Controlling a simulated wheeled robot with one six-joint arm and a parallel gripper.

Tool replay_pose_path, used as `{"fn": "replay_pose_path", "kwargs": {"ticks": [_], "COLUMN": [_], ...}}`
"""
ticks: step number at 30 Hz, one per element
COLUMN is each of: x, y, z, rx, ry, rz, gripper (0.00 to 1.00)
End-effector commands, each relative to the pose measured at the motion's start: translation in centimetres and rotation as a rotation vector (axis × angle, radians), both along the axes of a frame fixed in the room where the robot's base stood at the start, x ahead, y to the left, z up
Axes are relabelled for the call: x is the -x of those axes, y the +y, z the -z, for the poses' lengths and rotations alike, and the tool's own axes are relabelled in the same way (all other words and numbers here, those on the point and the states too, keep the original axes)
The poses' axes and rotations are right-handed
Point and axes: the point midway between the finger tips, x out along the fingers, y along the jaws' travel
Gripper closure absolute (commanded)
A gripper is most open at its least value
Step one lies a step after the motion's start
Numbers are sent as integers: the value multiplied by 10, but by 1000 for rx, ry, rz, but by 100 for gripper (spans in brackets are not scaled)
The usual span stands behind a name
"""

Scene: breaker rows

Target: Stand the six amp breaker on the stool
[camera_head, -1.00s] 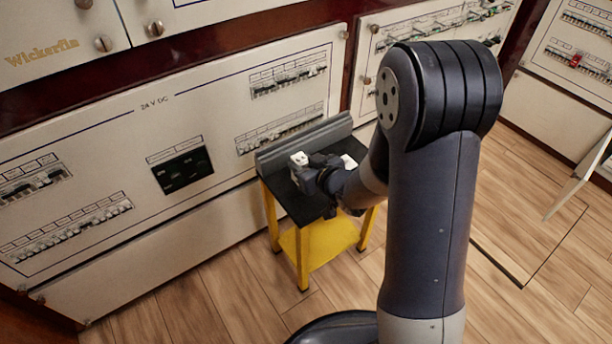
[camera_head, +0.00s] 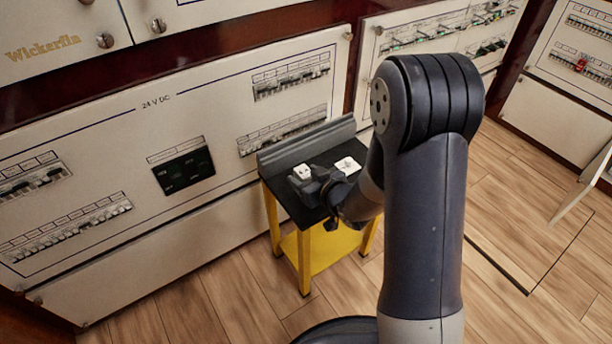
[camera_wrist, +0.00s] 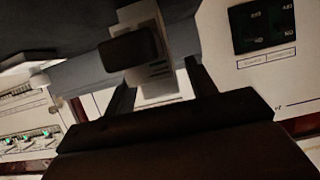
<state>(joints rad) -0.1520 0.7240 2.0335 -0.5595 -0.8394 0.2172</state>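The stool has a black top (camera_head: 287,202), yellow legs and a grey raised back edge. A small white breaker (camera_head: 302,172) stands at or just over the left part of the top; its contact with the top is hard to judge. My gripper (camera_head: 313,182) is right beside it, low over the stool. In the wrist view, the white breaker (camera_wrist: 158,75), with a dark part and printed label, shows between my dark fingers (camera_wrist: 160,88). Whether they press on it is unclear, and its rating is unreadable. A flat white piece (camera_head: 347,165) with a dark mark lies on the top's right side.
A panel (camera_head: 110,170) with breaker rows and a dark display stands close behind the stool. More breaker panels (camera_head: 430,35) are at the right, with an open flap (camera_head: 585,183). Wood floor (camera_head: 235,285) is clear in front.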

Motion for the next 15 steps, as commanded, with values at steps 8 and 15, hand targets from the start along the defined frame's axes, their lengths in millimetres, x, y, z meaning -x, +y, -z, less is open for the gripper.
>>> {"fn": "replay_pose_path", "kwargs": {"ticks": [8, 15], "x": [0, 22], "y": [0, -16], "z": [-2, -17], "rx": [0, 0], "ry": [0, 1], "rz": [0, 4], "gripper": [46, 46]}}
